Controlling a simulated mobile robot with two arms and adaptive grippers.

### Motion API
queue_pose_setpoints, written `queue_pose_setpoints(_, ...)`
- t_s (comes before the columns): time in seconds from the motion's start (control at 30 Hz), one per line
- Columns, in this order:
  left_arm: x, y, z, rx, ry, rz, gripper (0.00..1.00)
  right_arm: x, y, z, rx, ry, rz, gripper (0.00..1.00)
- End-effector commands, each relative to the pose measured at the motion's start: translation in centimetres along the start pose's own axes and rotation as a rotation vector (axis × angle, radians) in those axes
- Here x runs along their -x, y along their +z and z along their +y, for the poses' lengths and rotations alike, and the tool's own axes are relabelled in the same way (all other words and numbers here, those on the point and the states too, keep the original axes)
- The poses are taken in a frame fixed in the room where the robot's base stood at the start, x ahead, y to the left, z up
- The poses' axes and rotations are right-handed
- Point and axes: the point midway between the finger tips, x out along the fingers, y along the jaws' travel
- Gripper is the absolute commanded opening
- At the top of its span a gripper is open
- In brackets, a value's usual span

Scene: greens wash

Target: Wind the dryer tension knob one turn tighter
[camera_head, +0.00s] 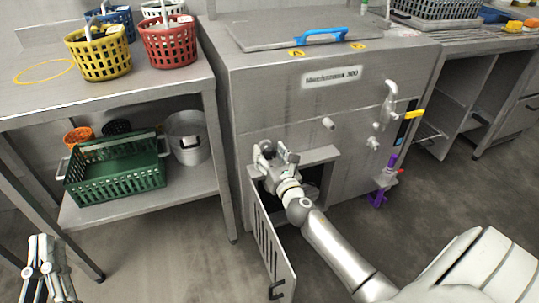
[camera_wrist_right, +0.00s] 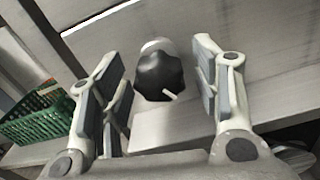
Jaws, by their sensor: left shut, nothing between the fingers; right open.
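The dark tension knob (camera_wrist_right: 160,75) shows in the right wrist view, a lobed black knob with a small white pointer and a pale collar behind it. My right gripper (camera_head: 272,157) is open, with its fingers on either side of the knob and gaps visible. In the head view the gripper is at the small open compartment low on the front of the steel dryer cabinet (camera_head: 285,105), and the knob cannot be made out there. My left gripper (camera_head: 48,270) is shut and empty at the lower left, far from the cabinet.
A slotted door (camera_head: 268,240) hangs open below my right gripper. Handles and a purple valve (camera_head: 378,197) are on the cabinet's right side. The left bench carries a yellow basket (camera_head: 100,55) and a red basket (camera_head: 168,45); its shelf holds a green crate (camera_head: 115,178) and a pot (camera_head: 188,140).

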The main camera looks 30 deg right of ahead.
Motion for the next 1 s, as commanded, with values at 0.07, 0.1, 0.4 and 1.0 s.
queue_pose_setpoints(0.07, -0.01, -0.1, 0.02, 0.0, 0.0, 0.006, 0.0, -0.21, -0.03, -0.02, 0.0, 0.0, 0.001, 0.57)
queue_pose_setpoints(0.1, -0.01, -0.13, 0.03, 0.0, 0.0, 0.007, 0.0, -0.25, -0.02, -0.02, 0.0, 0.0, 0.001, 0.57)
queue_pose_setpoints(0.4, -0.01, -0.12, 0.03, 0.0, 0.0, 0.007, 0.0, -0.24, 0.0, -0.02, 0.0, 0.0, 0.0, 0.46)
queue_pose_setpoints(1.0, -0.02, -0.08, 0.02, 0.0, 0.0, 0.005, 0.0, -0.22, 0.0, 0.0, -0.047, 0.0, 0.0, 0.11)
